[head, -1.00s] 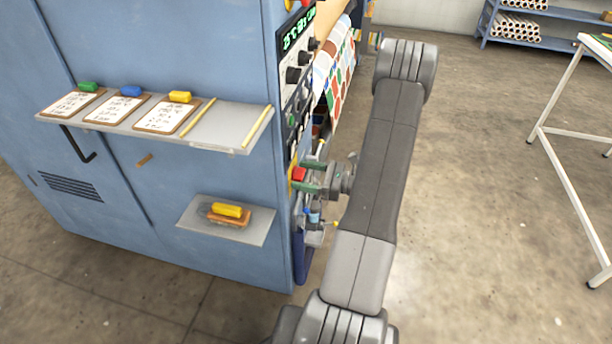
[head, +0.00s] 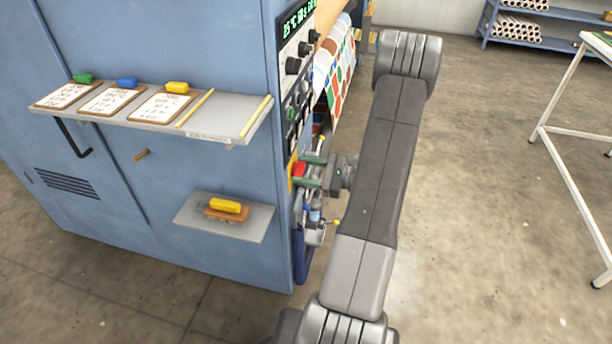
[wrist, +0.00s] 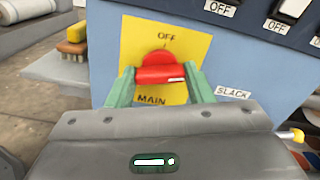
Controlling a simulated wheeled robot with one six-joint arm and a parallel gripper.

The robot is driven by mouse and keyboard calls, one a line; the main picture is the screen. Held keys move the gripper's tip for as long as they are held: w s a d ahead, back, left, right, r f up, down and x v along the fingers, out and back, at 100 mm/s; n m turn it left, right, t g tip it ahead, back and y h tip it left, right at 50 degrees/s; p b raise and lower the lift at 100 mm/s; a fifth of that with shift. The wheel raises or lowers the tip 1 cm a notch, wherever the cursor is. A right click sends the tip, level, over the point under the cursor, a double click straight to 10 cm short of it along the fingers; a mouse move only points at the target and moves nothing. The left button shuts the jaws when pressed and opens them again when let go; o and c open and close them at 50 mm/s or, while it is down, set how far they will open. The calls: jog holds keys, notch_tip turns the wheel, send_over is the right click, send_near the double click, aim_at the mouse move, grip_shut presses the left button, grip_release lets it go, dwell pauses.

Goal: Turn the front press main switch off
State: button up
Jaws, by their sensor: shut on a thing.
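The main switch is a red rotary knob (wrist: 160,74) on a yellow plate (wrist: 203,47) lettered OFF above and MAIN below. Its grip bar lies level in the wrist view, with a white mark at its right end; OFF is at the top. My gripper (wrist: 158,80) has its two green fingers on either side of the bar, shut on it. In the head view the red knob (head: 298,170) is seen edge-on at the press's right side, with my gripper (head: 310,171) reaching it from the right.
A control panel (head: 296,75) with dials sits above the switch. A grey shelf (head: 238,118) with clipboards and a lower shelf (head: 250,222) with a yellow-handled brush stick out from the blue cabinet. A yellow-tipped lever (wrist: 293,136) is close at right.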

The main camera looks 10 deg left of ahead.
jog(key=n+b, duration=1.3)
jog(key=n, duration=0.1)
jog(key=shift+f+b, duration=0.15)
jog(key=shift+b, duration=0.25)
jog(key=shift+o, duration=0.2)
jog(key=shift+n, duration=0.4)
jog(key=o, duration=1)
jog(key=shift+c, duration=0.2)
jog(key=d+p, duration=0.3)
jog(key=d, duration=1.1)
jog(key=shift+s, duration=0.25)
jog(key=shift+a, duration=0.2)
